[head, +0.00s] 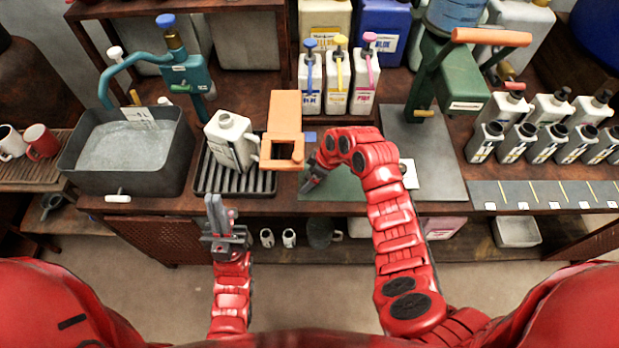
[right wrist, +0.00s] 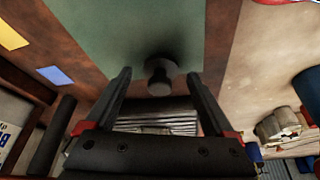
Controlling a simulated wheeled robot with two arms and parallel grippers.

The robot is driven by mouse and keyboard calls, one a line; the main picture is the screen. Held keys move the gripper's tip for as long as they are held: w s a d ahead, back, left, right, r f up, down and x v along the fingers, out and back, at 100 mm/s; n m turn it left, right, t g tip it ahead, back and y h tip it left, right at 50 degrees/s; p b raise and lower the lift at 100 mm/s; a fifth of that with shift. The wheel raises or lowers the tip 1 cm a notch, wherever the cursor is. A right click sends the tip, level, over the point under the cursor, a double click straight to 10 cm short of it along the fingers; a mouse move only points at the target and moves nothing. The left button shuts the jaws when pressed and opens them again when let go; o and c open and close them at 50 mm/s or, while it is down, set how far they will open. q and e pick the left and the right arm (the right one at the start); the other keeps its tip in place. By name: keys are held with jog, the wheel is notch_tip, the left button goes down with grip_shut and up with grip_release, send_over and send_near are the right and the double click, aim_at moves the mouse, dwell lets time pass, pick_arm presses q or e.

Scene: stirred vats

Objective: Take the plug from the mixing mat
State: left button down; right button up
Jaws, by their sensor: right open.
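The plug (right wrist: 160,78) is a small dark grey knob with a wider round top, standing on the green mixing mat (right wrist: 130,30) in the right wrist view. My right gripper (right wrist: 157,75) is open, with one finger on each side of the plug in that picture; I cannot tell whether they touch it. In the head view the mat (head: 340,192) lies on the bench, and my right gripper (head: 307,184) is over its left part. The plug is not discernible there. My left gripper (head: 222,212) is in front of the bench edge, away from the mat; its jaw gap is unclear.
An orange stand (head: 284,115) and a white jug (head: 230,140) on a black rack are left of the mat. Pump bottles (head: 338,82) stand behind it. A green press (head: 450,85) is at the right. A grey water basin (head: 128,150) is far left.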

grip_shut()
dwell(0.5)
